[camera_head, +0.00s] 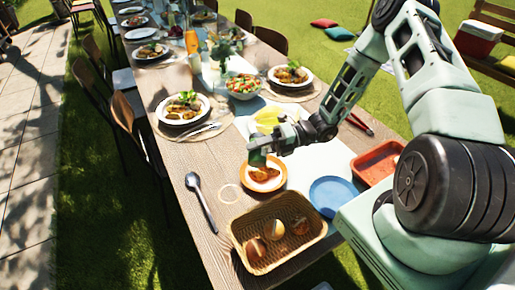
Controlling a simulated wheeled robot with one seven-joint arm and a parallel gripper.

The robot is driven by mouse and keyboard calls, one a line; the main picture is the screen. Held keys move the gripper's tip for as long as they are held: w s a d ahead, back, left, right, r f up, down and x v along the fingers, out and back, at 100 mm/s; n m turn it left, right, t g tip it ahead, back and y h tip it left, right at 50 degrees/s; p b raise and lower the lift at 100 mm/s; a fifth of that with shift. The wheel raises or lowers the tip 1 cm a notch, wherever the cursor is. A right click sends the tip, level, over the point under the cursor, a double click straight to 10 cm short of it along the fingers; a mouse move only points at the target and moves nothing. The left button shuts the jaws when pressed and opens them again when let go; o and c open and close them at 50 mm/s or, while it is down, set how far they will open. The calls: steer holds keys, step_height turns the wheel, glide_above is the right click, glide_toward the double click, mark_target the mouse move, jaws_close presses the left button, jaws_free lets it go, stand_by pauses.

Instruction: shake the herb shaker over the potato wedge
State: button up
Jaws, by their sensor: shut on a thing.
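My gripper (262,157) is over the small orange-rimmed plate (262,187) near the middle of the table. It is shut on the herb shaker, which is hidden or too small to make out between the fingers. The potato wedge (263,174) is a golden-brown piece lying on that plate, just below the gripper in the picture. The fingers cover part of the plate's far side. I cannot tell the exact gap between them and the wedge.
A wicker basket (243,259) with bread rolls stands at the near edge. A blue plate (331,193) and a red tray (374,164) lie to the right. A serving spoon (202,204) lies left. A salad bowl (245,88) and set plates stand farther back.

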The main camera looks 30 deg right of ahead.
mark_target(257, 150)
steer(key=m+b, duration=0.1)
steer(key=f+m+y+b, duration=0.1)
steer(key=shift+m, duration=0.3)
steer(key=m+y+b, duration=0.1)
steer(key=m, duration=0.1)
steer(key=m+y+b, duration=0.1)
steer(key=m, duration=0.1)
steer(key=shift+f+m+t+b, duration=0.2)
steer(key=shift+m+t+b, duration=0.1)
steer(key=shift+m, duration=0.1)
steer(key=shift+w+d+r+m+y+p, duration=0.15)
steer(key=shift+m+y+p, duration=0.25)
steer(key=shift+m, duration=0.4)
steer(key=m+t, duration=0.1)
steer(key=m, duration=0.1)
steer(key=w+f+m+t, duration=0.1)
steer(key=m, duration=0.2)
steer(key=m+t, duration=0.2)
steer(key=m, duration=0.1)
steer(key=shift+w+d+f+y, duration=0.25)
steer(key=shift+d+f+y, duration=0.05)
steer(key=shift+d, duration=0.1)
steer(key=shift+r, duration=2.4)
step_height(257, 150, down, 5)
steer(key=shift+f, duration=0.1)
steer(key=shift+r, duration=0.25)
